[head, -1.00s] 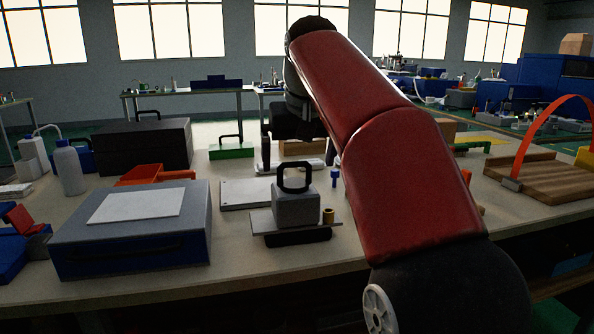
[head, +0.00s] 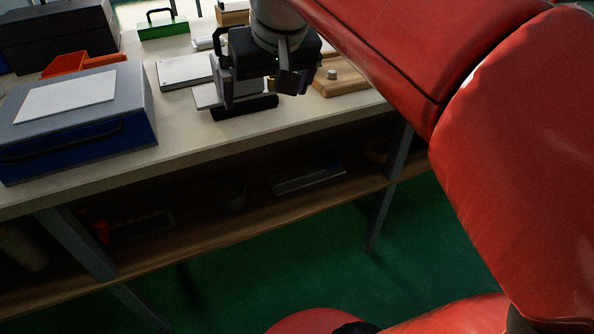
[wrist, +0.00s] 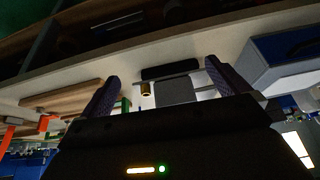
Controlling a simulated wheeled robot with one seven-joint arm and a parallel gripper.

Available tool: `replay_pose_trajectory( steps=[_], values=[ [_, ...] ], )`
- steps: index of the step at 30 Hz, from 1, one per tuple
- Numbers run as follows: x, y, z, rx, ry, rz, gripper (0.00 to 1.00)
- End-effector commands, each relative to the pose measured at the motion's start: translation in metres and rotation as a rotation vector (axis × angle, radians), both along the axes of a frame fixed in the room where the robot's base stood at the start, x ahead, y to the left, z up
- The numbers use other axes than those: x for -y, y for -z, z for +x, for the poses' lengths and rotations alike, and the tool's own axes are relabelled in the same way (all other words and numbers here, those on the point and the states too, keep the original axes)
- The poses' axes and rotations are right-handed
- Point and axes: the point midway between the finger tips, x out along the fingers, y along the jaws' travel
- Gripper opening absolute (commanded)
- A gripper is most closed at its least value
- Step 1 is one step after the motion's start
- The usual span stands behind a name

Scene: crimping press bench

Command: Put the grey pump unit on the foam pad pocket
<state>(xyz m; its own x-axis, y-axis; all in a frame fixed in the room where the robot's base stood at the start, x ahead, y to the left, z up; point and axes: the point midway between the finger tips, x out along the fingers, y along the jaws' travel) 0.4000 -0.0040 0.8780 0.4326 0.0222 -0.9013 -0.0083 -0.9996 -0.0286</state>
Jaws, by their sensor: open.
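The grey pump unit (wrist: 176,90) shows between my fingers in the wrist view, a grey block with a small brass fitting (wrist: 147,88) beside it. In the head view its pale plate (head: 206,97) juts out left of my gripper, with a black base (head: 245,108) below. My gripper (head: 258,97) is over the unit there and hides the block and its handle. My gripper (wrist: 161,71) is open, one finger on either side of the block; I cannot tell if they touch it. I cannot make out a foam pad pocket for certain.
A blue-grey case (head: 140,125) with a white sheet on top stands left on the bench. A flat pale plate (head: 183,71) lies behind the unit. A wooden board (head: 345,82) with a knob is to the right. A green box (head: 163,30) and an orange tray (head: 62,66) are farther back.

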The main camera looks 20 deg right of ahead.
Motion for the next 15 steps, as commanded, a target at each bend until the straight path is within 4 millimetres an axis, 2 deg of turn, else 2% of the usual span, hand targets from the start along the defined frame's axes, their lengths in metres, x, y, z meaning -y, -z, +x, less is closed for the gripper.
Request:
replay_pose_trajectory(
  steps=[1,3,9,12,15],
  values=[
    [0.0,0.023,-0.023,0.006,-0.001,0.0,1.0],
    [-0.002,0.054,-0.048,0.016,-0.004,-0.005,1.0],
    [-0.004,0.131,-0.102,0.039,-0.007,-0.021,1.0],
    [-0.004,0.155,-0.117,0.044,-0.007,-0.027,1.0],
    [-0.004,0.165,-0.123,0.047,-0.007,-0.029,1.0]
  ],
)
